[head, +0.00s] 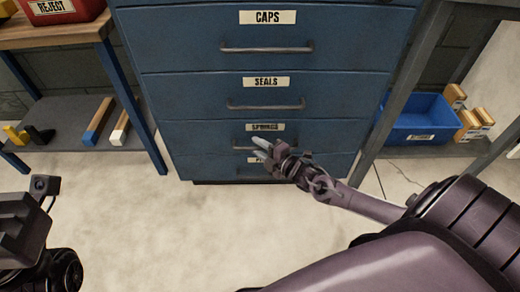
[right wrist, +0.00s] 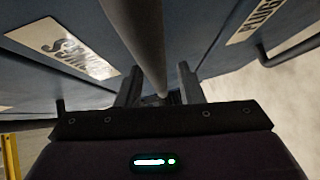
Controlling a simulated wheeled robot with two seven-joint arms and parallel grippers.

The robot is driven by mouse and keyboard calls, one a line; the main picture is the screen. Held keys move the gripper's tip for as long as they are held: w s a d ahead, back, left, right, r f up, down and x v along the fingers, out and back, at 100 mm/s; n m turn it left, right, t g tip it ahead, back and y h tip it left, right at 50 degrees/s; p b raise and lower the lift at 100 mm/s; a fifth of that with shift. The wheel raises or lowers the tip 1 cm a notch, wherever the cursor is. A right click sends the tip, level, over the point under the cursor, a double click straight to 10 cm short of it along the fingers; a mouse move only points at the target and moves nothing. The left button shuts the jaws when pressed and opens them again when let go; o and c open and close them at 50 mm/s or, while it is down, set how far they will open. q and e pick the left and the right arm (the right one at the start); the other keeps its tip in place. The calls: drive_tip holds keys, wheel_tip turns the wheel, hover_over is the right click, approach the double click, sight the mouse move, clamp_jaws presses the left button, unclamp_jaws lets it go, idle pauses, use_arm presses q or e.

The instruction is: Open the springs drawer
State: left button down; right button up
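The springs drawer (head: 200,137) is the third front down in a blue cabinet. It looks flush with its neighbours in the head view. Its label shows at a slant in the right wrist view (right wrist: 62,47). Its grey bar handle (right wrist: 137,35) runs between the fingers of my right gripper (right wrist: 160,92). The fingers stand apart, one on each side of the bar, with a narrow gap visible. In the head view my right gripper (head: 261,149) is at this drawer's front and hides part of the handle. Of my left arm only dark parts show at the left edge; its fingers are not seen.
The caps drawer (head: 180,45) and seals drawer (head: 180,98) are above, shut. The plugs drawer (head: 200,166) is below, its label partly covered. A bench with a red reject bin (head: 80,8) stands left, a blue bin (head: 420,115) right. The floor in front is clear.

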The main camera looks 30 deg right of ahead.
clamp_jaws()
idle(0.3)
